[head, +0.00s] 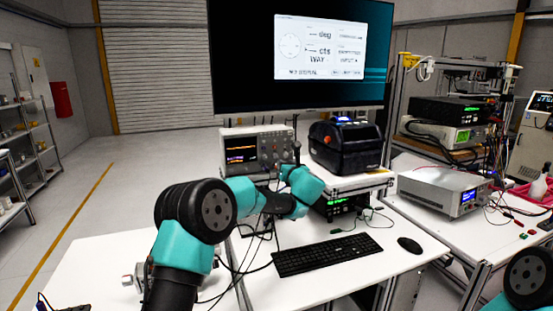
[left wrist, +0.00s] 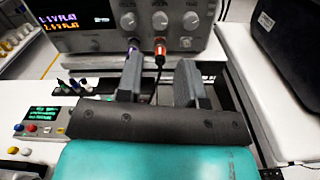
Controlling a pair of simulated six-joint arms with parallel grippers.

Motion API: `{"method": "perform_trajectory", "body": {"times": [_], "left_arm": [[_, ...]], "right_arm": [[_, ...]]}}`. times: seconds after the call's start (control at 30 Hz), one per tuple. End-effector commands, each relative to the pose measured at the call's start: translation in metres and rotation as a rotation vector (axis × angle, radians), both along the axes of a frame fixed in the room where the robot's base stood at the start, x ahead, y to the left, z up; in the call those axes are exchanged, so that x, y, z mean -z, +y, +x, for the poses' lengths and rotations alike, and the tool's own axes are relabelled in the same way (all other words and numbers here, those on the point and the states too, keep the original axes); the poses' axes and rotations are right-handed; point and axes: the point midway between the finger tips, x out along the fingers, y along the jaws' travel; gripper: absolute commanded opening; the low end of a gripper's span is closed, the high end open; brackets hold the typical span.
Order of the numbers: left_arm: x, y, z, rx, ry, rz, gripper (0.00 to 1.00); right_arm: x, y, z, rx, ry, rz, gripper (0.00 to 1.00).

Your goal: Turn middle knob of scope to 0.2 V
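The scope (head: 230,152) stands on the bench below the monitor in the head view. In the left wrist view its front panel (left wrist: 95,42) fills the top, with a lit screen (left wrist: 75,17) at left whose small text is hard to read for certain. A row of three knobs shows there, the middle knob (left wrist: 160,20) between the other two. My left gripper (left wrist: 160,62) is open and empty, its two dark fingers apart and pointing at the panel, below the middle knob and not on it. My right gripper is out of view; only part of my right arm shows.
Two probe leads plug into the scope below the knobs, close to the left finger (left wrist: 132,72). A black printer-like box (head: 345,147) stands right of the scope. A keyboard (head: 325,255) and mouse (head: 409,245) lie in front. A small instrument (left wrist: 45,122) sits lower left.

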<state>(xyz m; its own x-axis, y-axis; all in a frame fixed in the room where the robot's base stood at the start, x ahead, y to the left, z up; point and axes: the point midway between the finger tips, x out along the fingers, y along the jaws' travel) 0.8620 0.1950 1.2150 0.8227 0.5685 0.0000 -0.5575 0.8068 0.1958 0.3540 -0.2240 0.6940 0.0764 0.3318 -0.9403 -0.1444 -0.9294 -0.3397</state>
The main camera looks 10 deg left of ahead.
Motion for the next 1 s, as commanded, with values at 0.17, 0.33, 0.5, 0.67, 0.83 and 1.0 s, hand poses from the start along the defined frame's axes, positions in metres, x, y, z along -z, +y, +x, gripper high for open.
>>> {"method": "perform_trajectory", "body": {"times": [0.17,0.33,0.5,0.67,0.83,1.0], "left_arm": [[0.0,0.017,0.023,-0.002,-0.002,0.0,0.35],[0.001,0.03,0.043,-0.001,-0.001,-0.001,0.35],[0.001,0.042,0.06,-0.001,-0.001,0.001,0.35],[0.001,0.051,0.073,-0.001,-0.001,-0.001,0.35],[0.0,0.055,0.079,0.001,0.0,-0.001,0.35],[0.0,0.056,0.08,0.0,-0.001,0.001,0.35]], "right_arm": [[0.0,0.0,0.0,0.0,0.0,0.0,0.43],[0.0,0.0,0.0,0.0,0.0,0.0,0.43],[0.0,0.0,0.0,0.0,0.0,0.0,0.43],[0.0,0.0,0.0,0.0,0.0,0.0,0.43],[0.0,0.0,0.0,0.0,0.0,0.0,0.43],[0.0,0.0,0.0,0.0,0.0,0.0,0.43]]}}
